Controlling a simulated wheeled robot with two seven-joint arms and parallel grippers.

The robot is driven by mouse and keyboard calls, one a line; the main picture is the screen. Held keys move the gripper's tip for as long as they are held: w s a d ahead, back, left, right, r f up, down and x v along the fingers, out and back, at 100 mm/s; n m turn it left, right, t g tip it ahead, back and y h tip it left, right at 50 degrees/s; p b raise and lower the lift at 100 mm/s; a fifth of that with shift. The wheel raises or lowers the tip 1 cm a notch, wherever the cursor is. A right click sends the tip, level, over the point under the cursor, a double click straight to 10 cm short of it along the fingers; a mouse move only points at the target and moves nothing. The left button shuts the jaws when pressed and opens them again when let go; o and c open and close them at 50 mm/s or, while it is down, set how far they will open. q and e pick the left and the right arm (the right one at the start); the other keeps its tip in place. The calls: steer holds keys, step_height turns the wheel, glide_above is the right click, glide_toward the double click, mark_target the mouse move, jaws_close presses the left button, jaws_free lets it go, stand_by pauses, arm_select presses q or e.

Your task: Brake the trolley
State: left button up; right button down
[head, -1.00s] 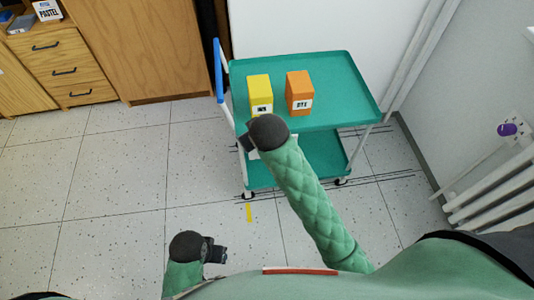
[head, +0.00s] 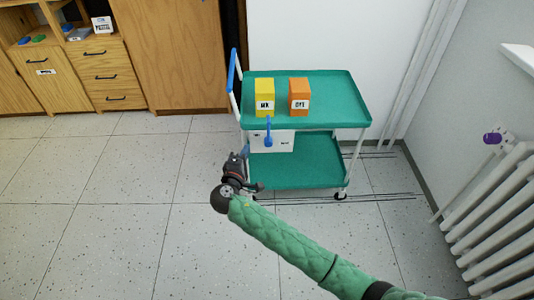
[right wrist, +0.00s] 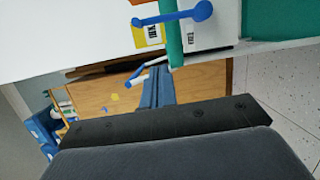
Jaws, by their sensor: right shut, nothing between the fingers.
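The trolley (head: 300,175) has two green shelves, white legs and a blue push handle (head: 232,70) at its left end. A white panel (head: 285,147) hangs below the front of the top shelf, with a blue lever (head: 268,132) standing upright on it. The lever also shows in the right wrist view (right wrist: 172,17), near the top. My right gripper (head: 243,155) is shut and empty, left of the panel and in front of the trolley's left legs. It is apart from the lever. My left gripper is out of view.
A yellow box (head: 265,97) and an orange box (head: 299,97) stand on the top shelf. Wooden cabinets (head: 180,60) are at the back left and a white radiator (head: 495,215) is at the right. The floor left of the trolley is clear.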

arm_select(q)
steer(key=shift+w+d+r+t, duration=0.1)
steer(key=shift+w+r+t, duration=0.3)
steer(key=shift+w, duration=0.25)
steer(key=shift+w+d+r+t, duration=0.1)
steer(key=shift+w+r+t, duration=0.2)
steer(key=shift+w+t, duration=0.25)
arm_select(e)
steer(key=shift+w+a+r+n+t, duration=0.2)
steer(key=shift+a+r+n+t, duration=0.25)
steer(key=shift+n, duration=0.65)
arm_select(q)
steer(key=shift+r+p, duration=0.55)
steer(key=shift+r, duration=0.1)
arm_select(e)
steer(key=r, duration=0.1)
glide_above(269, 134)
steer(key=s+a, duration=0.3)
steer(key=shift+w+r, duration=0.2)
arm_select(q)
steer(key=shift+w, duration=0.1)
